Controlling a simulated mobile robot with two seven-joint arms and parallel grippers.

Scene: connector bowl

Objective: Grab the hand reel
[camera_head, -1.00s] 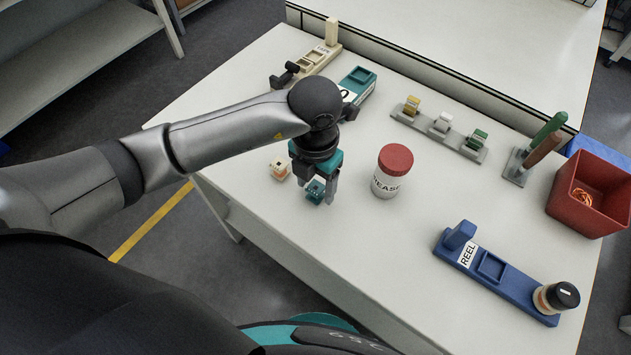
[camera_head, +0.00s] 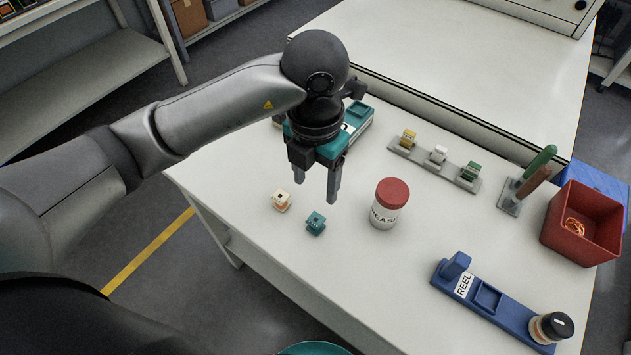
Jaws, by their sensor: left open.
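The blue holder labelled REEL (camera_head: 497,300) lies on the white table at the front right. It has an upright blue block at its left end, a square recess in the middle and a black-capped round piece (camera_head: 551,327) at its right end. I cannot tell which part is the hand reel itself. My left gripper (camera_head: 316,188) is open and empty, pointing down above the table, well to the left of the holder. My right gripper is not in view.
A small teal block (camera_head: 316,223) and a cream block (camera_head: 281,201) lie below my left gripper. A red-lidded grease jar (camera_head: 389,203) stands between the gripper and the holder. A red bin (camera_head: 583,223) and a grey rack (camera_head: 435,166) are behind the holder.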

